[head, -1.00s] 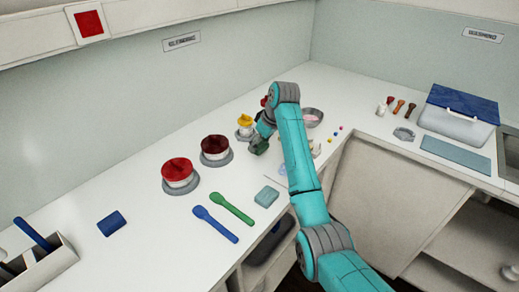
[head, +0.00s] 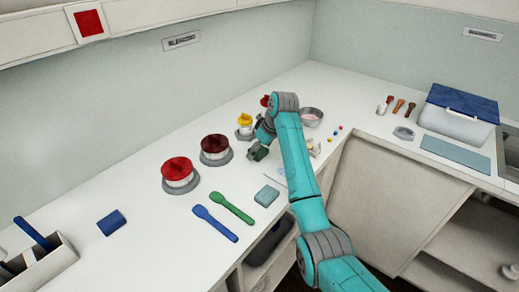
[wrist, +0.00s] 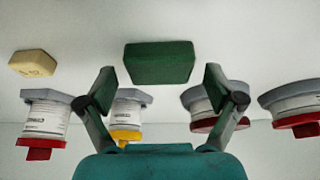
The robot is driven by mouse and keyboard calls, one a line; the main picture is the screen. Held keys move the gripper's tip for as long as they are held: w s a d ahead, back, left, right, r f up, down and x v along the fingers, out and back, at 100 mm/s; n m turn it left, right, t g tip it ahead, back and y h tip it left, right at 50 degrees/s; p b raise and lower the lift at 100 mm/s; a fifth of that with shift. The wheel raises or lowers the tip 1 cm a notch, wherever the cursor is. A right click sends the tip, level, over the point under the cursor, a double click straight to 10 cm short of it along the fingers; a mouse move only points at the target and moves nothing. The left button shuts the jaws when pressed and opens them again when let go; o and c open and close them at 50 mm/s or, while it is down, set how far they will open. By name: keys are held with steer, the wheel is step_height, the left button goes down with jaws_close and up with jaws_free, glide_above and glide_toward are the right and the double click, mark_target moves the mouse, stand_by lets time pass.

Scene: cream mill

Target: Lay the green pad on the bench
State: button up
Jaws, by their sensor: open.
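The green pad (wrist: 160,63) is a dark green block in the wrist view, lying on the white bench (wrist: 240,30). My gripper (wrist: 159,75) is open, with one finger on each side of the pad and a gap between each finger and the pad. In the head view the dark green of the pad and fingers (head: 258,153) shows small at the end of my arm, partly hidden, beside the dark-red-lidded jar.
A dark-red-lidded jar (head: 215,149), a red-lidded jar (head: 178,174) and a yellow-topped jar (head: 245,124) stand close by. A teal pad (head: 266,196), green spatula (head: 232,209) and blue spatula (head: 215,223) lie in front. Bench around the blue pad (head: 111,222) is clear.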

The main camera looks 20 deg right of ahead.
steer(key=v, duration=1.2)
steer(key=shift+r, duration=0.2)
